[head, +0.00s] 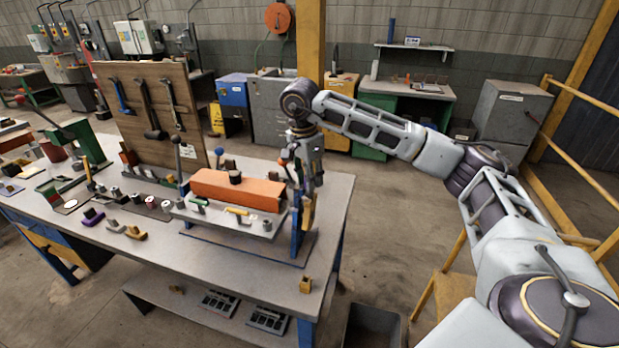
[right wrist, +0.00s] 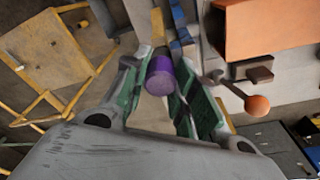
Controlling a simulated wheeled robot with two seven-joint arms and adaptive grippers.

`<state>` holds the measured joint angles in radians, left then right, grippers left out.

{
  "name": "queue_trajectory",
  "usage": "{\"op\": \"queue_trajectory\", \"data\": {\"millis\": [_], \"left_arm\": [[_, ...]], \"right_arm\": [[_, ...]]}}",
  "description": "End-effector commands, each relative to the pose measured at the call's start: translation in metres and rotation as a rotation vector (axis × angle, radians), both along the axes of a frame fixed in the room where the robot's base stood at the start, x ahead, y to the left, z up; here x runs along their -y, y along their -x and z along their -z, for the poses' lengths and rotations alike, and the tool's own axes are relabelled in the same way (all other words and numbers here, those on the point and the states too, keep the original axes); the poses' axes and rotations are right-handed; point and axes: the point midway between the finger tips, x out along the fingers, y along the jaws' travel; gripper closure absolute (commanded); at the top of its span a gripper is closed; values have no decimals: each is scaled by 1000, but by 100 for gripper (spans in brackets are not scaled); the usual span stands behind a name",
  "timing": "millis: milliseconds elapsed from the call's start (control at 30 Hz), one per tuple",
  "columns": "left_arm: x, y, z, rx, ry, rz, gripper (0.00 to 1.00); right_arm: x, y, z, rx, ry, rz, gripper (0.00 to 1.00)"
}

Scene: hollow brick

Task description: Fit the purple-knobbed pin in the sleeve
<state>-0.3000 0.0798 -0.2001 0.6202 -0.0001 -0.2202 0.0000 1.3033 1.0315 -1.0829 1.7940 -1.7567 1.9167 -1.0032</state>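The purple knob (right wrist: 160,78) of a pin sits between the green-padded fingers of my right gripper (right wrist: 158,62) in the right wrist view, with both fingers close against its sides. A tan shaft (right wrist: 157,27) extends beyond the knob, away from the wrist. In the head view, my right gripper (head: 304,192) points down above the right end of the workbench, beside a blue upright (head: 297,236). The knob is too small to make out there. I cannot identify the sleeve with certainty. My left gripper is not in view.
A long orange block (head: 238,190) lies on a grey fixture plate (head: 222,217) left of my gripper. A tool board (head: 150,105) stands behind it. A small yellow block (head: 305,285) is near the bench's front right corner. Several small parts lie left.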

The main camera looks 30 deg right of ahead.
Motion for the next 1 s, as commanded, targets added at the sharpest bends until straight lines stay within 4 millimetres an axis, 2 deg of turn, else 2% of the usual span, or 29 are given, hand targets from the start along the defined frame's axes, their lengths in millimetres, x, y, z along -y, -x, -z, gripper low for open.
{"op": "queue_trajectory", "data": {"millis": [33, 200, 667, 1000], "left_arm": [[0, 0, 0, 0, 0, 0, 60], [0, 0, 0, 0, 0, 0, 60], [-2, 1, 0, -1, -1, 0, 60], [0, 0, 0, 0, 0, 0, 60]], "right_arm": [[0, 0, 0, 0, 0, 0, 66], [0, 0, 0, 0, 0, 0, 48], [-1, 0, -5, 0, 0, 0, 48], [-4, 0, -37, 2, 0, 0, 48]]}}
